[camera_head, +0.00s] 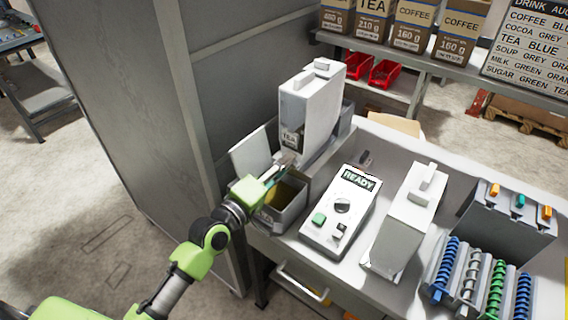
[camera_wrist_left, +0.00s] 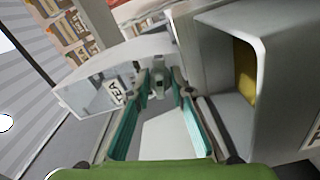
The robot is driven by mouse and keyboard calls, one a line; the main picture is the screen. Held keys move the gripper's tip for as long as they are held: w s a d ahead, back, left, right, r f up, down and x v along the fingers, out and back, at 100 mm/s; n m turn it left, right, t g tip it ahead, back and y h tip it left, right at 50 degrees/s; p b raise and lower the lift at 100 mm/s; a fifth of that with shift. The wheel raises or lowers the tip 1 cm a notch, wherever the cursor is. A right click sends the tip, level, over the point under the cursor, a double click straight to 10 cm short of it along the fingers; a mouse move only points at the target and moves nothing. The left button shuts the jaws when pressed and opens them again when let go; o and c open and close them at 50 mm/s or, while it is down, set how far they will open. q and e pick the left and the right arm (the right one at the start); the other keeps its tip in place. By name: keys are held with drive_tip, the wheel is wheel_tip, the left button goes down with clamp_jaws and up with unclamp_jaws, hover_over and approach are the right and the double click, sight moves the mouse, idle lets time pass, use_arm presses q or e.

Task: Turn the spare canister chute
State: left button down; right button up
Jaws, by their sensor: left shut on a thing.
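A tall white canister (camera_head: 312,105) with a small label stands upright at the back left of the counter. A label reading TEA (camera_wrist_left: 115,91) shows in the left wrist view. My left gripper (camera_head: 284,166) is low at the front of this canister, shut on a small grey part (camera_wrist_left: 158,86) that looks like its chute. The fingers hide much of that part, and its turn angle is unclear. A second white canister (camera_head: 404,222) stands upright further right, apart from my gripper. The frames do not show which one is the spare. My right gripper is out of view.
A grey open bin (camera_head: 298,212) with yellow inside sits right below my left gripper. A white panel (camera_head: 251,155) stands at its left. A control box with a READY display (camera_head: 359,180) stands between the bin and second canister. A grey cabinet (camera_head: 130,110) is close at left.

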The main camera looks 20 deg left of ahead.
use_arm(q)
drive_tip(key=shift+m, duration=1.2)
drive_tip(key=shift+f, duration=0.1)
drive_tip(key=c, duration=2.2)
unclamp_jaws()
drive_tip(key=shift+o, duration=0.2)
drive_tip(key=v, duration=1.2)
